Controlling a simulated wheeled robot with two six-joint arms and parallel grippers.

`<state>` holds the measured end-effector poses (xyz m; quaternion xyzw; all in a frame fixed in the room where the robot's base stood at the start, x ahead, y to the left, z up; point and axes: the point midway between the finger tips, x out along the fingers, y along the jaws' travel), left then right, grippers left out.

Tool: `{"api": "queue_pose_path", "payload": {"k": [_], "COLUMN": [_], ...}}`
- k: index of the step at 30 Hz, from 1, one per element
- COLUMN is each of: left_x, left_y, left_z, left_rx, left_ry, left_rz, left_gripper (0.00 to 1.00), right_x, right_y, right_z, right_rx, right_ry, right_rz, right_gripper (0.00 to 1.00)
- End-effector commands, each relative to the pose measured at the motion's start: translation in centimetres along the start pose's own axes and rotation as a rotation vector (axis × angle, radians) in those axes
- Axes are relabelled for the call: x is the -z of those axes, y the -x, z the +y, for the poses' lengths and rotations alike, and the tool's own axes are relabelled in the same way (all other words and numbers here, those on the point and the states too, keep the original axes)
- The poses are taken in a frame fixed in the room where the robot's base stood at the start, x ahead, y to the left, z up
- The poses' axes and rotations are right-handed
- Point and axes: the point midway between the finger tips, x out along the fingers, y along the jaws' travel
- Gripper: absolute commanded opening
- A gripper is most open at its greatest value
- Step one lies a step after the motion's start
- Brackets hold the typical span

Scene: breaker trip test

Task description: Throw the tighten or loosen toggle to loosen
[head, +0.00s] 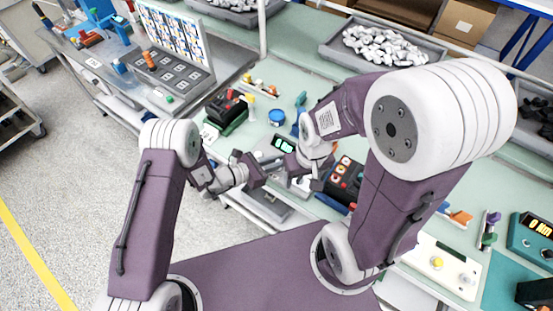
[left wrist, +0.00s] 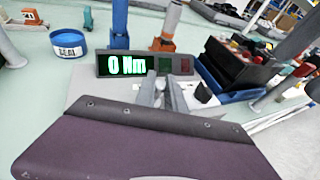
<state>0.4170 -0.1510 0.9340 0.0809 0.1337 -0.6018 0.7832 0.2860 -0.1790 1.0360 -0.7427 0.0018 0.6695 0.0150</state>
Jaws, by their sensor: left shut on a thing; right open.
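The torque tester's lit display (head: 283,143) is at the table's front edge. In the left wrist view the display (left wrist: 126,64) reads "0 Nm", with dim red and green panels to its right. My left gripper (head: 262,168) is at the tester's front. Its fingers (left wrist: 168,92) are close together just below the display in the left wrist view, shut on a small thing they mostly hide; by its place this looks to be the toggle. I cannot read which way it is thrown. My right gripper (head: 306,178) is open beside the tester, partly hidden by its own arm.
A dark box with red buttons (head: 346,178) stands right of my right gripper.

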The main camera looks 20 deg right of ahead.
Motion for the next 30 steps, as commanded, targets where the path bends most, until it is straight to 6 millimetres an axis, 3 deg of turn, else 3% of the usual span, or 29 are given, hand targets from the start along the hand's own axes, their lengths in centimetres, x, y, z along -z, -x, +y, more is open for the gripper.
{"api": "queue_pose_path", "payload": {"k": [1, 15, 30], "left_x": [-0.8, -0.9, -0.3], "left_y": [0.0, -1.4, -2.0], "left_z": [0.1, 0.7, 0.9], "left_rx": [0.004, 0.035, 0.047], "left_ry": [0.011, 0.147, 0.206], "left_rz": [0.036, 0.371, 0.505], "left_gripper": [0.0, 0.0, 0.0], "right_x": [0.1, 0.4, 0.6], "right_y": [0.9, 4.0, 5.7], "right_z": [0.0, -0.1, -0.1], "right_rx": [0.0, 0.0, 0.0], "right_ry": [0.0, 0.0, 0.0], "right_rz": [0.0, 0.0, 0.0], "right_gripper": [0.63, 0.63, 0.63]}}
